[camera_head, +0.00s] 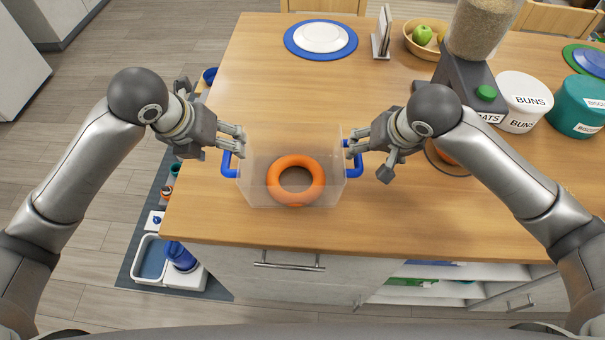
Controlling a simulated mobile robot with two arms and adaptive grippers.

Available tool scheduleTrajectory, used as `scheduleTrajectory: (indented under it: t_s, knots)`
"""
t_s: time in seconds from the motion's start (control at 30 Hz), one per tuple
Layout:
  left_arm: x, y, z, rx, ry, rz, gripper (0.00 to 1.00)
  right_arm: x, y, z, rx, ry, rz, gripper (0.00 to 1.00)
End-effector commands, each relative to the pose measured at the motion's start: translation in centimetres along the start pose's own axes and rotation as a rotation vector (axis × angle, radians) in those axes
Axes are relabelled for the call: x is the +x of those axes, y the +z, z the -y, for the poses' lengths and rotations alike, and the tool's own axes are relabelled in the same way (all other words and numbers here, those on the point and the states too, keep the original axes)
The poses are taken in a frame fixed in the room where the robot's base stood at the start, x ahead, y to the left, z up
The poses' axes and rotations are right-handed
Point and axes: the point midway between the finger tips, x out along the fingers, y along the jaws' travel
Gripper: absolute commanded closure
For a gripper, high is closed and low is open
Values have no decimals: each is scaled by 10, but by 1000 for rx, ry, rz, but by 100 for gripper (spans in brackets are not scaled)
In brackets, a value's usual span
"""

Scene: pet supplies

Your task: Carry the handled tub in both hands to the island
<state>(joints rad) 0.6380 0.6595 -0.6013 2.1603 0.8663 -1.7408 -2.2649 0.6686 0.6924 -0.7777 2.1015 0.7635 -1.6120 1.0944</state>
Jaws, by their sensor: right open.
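The handled tub (254,190) is a clear box with blue handles, standing upright on the wooden counter near its front edge. An orange ring (294,180) lies inside it. My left gripper (240,139) is open at the tub's left blue handle (228,161), with its fingers just above the handle. My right gripper (351,143) is open at the right blue handle (356,168), with its fingers over the handle's upper part. Whether either gripper touches its handle cannot be told.
The wooden counter (260,85) holds a blue-rimmed plate (321,37), a fruit bowl (424,40), a grain dispenser (480,30), a white BUNS tin (524,100) and a teal tin (575,105). On the floor at left are a mat and a blue-and-white tray (152,258).

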Motion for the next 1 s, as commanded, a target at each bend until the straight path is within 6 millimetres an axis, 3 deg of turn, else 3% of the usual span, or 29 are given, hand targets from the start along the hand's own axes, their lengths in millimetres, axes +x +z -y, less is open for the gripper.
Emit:
scheduleTrajectory:
  t_s: [0.2,0.4,1.0]
  knots:
    - [0,0,0,0,0,0,31,-48,0,2,-2,-4,-2,31]
    - [0,0,0,0,0,0,31,-75,1,2,-2,-4,2,31]
    - [0,0,0,0,0,0,31,-82,1,2,-1,-3,5,31]
